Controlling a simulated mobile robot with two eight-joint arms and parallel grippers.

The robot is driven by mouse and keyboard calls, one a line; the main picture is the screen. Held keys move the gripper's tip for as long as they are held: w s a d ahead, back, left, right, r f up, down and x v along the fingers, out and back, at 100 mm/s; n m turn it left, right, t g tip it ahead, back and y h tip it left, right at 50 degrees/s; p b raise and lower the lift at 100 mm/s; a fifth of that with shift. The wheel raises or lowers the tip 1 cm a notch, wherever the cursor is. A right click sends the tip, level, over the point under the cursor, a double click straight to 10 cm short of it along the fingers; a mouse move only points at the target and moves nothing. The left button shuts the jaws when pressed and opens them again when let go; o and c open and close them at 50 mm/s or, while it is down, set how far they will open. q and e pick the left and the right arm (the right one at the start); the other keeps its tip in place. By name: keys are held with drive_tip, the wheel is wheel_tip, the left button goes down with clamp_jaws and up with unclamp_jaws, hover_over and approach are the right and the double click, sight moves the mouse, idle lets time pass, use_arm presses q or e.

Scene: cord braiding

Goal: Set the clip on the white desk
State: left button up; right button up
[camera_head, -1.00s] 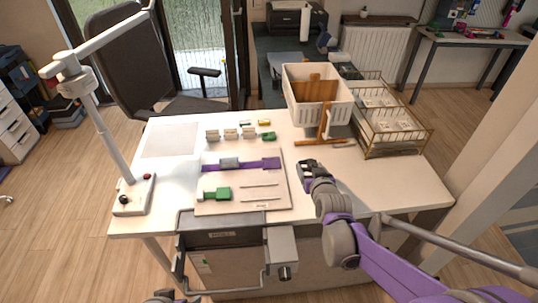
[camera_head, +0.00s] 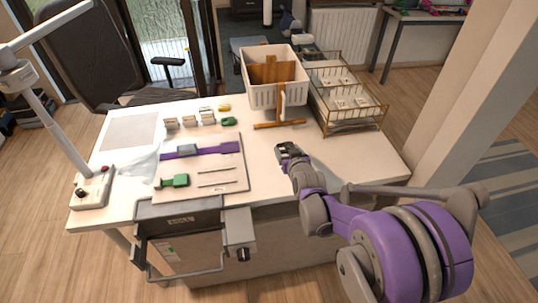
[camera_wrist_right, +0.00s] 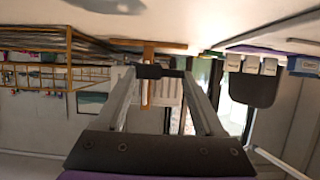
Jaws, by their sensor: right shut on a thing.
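My right gripper (camera_head: 287,149) is over the front right part of the white desk (camera_head: 345,160). In the right wrist view its two fingers close on a small dark piece, the clip (camera_wrist_right: 152,71), at their tips. The clip's shape is hard to make out, and in the head view it cannot be told apart from the dark gripper tips. The desk top shows as a pale surface along the upper edge of the right wrist view. I cannot tell whether the clip touches the desk. My left gripper is not in view.
A board (camera_head: 228,183) with a purple strap (camera_head: 215,149), a green piece (camera_head: 175,181) and two thin rods lies left of my gripper. Small blocks stand behind it. A white basket (camera_head: 268,96), wooden stand (camera_head: 280,124) and wire rack (camera_head: 350,122) stand behind. Desk right of my gripper is clear.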

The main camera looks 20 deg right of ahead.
drive_tip(key=shift+f+b, duration=0.5)
drive_tip(key=shift+f, duration=2.7)
drive_tip(key=shift+f, duration=0.1)
drive_tip(key=o, duration=1.3)
drive_tip(key=shift+s+r, duration=0.15)
drive_tip(key=shift+r, duration=0.1)
drive_tip(key=p+v, duration=0.1)
drive_tip(key=v, duration=1)
drive_tip(key=shift+s+a, duration=0.1)
drive_tip(key=shift+s, duration=0.05)
drive_tip(key=s+a+n+g+y, duration=0.1)
drive_tip(key=s+a+g, duration=0.1)
drive_tip(key=s+a, duration=0.2)
drive_tip(key=s+a+n+g+y, duration=0.1)
drive_tip(key=s+a+g, duration=0.2)
drive_tip(key=s, duration=0.7)
drive_tip(key=s+a+f+g+y, duration=0.1)
drive_tip(key=s+a+g, duration=0.2)
drive_tip(key=s+a, duration=0.2)
drive_tip(key=shift+s+a+n, duration=0.2)
drive_tip(key=shift+s, duration=0.25)
drive_tip(key=shift+s+a+n, duration=0.2)
drive_tip(key=shift+s, duration=0.3)
